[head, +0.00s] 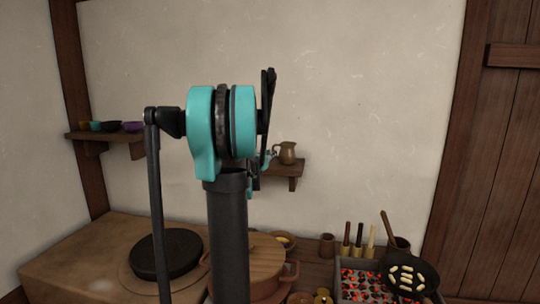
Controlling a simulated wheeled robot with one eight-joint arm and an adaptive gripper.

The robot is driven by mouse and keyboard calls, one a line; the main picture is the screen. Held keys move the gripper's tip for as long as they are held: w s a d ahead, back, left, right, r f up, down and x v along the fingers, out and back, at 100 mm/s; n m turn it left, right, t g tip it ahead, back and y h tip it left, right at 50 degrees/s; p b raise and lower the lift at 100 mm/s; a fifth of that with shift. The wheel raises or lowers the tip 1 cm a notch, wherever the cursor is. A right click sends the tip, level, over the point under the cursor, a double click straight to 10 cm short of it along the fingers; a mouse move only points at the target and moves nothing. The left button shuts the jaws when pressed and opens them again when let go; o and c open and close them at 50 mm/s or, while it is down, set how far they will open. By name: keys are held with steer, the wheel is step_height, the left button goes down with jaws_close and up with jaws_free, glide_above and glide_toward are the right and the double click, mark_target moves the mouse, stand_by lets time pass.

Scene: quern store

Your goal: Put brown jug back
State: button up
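The brown jug (287,152) is upright at the small wall shelf (285,170), at the shelf's right part. Its base appears to be at the shelf's top, but I cannot tell whether it bears on it. My gripper (269,155) is mostly hidden behind my own arm. A small part of it shows just left of the jug, close to it. I cannot see its fingers well enough to tell whether they touch the jug or are open or shut.
Several small bowls (111,127) stand on the left wall shelf (105,136). Below are a dark round stone (165,253), a lidded pot (257,262), a brazier of glowing coals (368,284), a black pan (411,276) and a small brown cup (327,245). The wall above is bare.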

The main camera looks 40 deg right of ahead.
steer(key=shift+o, duration=0.5)
steer(key=v, duration=1.2)
steer(key=w+a+f+n+t+y, duration=0.1)
steer(key=w+a+n+t+y, duration=0.35)
steer(key=a+n, duration=0.6)
steer(key=w+a+f+n+t+y, duration=0.1)
steer(key=w+a+n+t+y, duration=0.35)
steer(key=a+n, duration=0.6)
steer(key=s+a+f+n+g+y, duration=0.1)
steer(key=s+a+f+n+y, duration=0.1)
steer(key=a+f+n+y, duration=0.25)
steer(key=s+a+f+n+y, duration=0.2)
steer(key=a+n+y, duration=0.1)
steer(key=a+n, duration=0.4)
steer(key=s+a+f+n+g+y, duration=0.2)
steer(key=s+a+f+n+g, duration=0.3)
steer(key=s+a+f+n, duration=0.45)
steer(key=s+d+f+n+g+h, duration=0.2)
steer(key=s+f+n+g, duration=0.4)
steer(key=s+f, duration=0.6)
steer(key=shift+s+d+f+g, duration=0.3)
steer(key=shift+s+f, duration=0.1)
steer(key=shift+s, duration=0.8)
